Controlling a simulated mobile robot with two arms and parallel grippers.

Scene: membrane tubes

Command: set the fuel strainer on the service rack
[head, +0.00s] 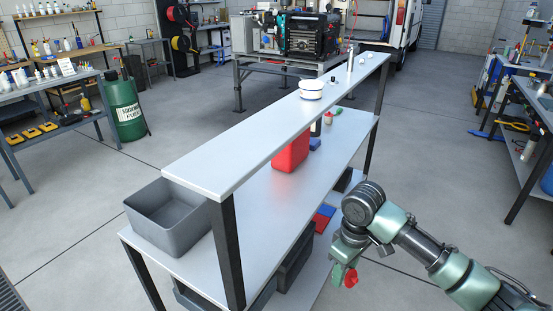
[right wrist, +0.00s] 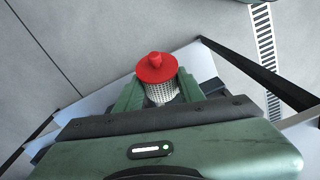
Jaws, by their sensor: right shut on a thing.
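The fuel strainer (right wrist: 158,76) has a red cap with a knob and a pale mesh body, and shows between the fingers in the right wrist view. My right gripper (right wrist: 158,92) is shut on its mesh body. In the head view the red cap of the strainer (head: 351,278) shows at the fingertips of my right gripper (head: 343,274), low and just right of the rack. What I take for the service rack (head: 235,162) has pale shelves on dark posts and runs from front left to back right. My left gripper is not in view.
On the top shelf stand a white round tub (head: 311,90) and small parts. The shelf below holds a grey bin (head: 165,215), a red container (head: 291,153) and small items. The near top shelf is bare. Open floor lies right of the rack; a workbench (head: 535,110) stands far right.

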